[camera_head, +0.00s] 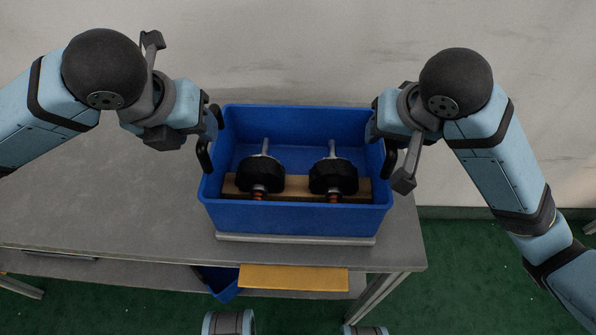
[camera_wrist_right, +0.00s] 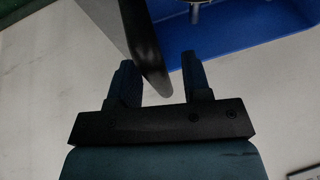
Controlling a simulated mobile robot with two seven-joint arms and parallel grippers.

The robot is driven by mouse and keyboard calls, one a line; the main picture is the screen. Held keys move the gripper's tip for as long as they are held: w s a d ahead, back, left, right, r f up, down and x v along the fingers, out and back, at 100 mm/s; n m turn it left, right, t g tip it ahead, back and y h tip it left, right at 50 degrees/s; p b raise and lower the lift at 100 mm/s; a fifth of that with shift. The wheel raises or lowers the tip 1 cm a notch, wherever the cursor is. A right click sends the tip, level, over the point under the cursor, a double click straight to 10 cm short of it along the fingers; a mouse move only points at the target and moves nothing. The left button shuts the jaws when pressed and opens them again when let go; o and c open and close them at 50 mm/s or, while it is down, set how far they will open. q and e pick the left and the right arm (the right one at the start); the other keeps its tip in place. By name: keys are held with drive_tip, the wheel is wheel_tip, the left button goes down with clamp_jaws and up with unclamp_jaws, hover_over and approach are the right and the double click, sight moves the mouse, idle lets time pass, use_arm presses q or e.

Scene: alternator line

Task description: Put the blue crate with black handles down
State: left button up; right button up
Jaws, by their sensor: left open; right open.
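The blue crate (camera_head: 300,217) stands upright at the right end of the grey table, over a pale flat base (camera_head: 295,239), and appears to rest on it. My left gripper (camera_head: 213,124) is open at the left handle. My right gripper (camera_head: 377,122) is open at the right handle. In the right wrist view a dark handle bar (camera_wrist_right: 146,50) lies between the open fingers of my right gripper (camera_wrist_right: 160,76); contact cannot be told. My left fingertips are partly hidden.
Two dark parts with metal shafts (camera_head: 260,175) (camera_head: 333,176) sit in the crate on a brown strip. The grey table (camera_head: 110,195) is clear to the left. A yellow panel (camera_head: 292,278) and a blue bin (camera_head: 222,284) show below. A pale wall stands behind.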

drive_tip(key=shift+r, duration=0.15)
use_arm(q)
drive_tip(key=v, duration=0.6)
drive_tip(key=shift+r, duration=0.35)
use_arm(e)
drive_tip(key=v, duration=1.1)
drive_tip(key=shift+s+d+r, duration=0.15)
drive_tip(key=shift+s+r, duration=0.1)
drive_tip(key=shift+r, duration=0.05)
use_arm(q)
drive_tip(key=shift+s, duration=0.15)
use_arm(e)
drive_tip(key=shift+r, duration=0.1)
use_arm(q)
wheel_tip(320, 180, up, 8)
drive_tip(key=p, duration=0.9)
use_arm(e)
wheel_tip(320, 180, up, 9)
use_arm(q)
wheel_tip(320, 180, up, 10)
drive_tip(key=p, duration=1)
drive_tip(key=shift+r+p, duration=0.2)
drive_tip(key=shift+p, duration=0.1)
use_arm(e)
wheel_tip(320, 180, up, 8)
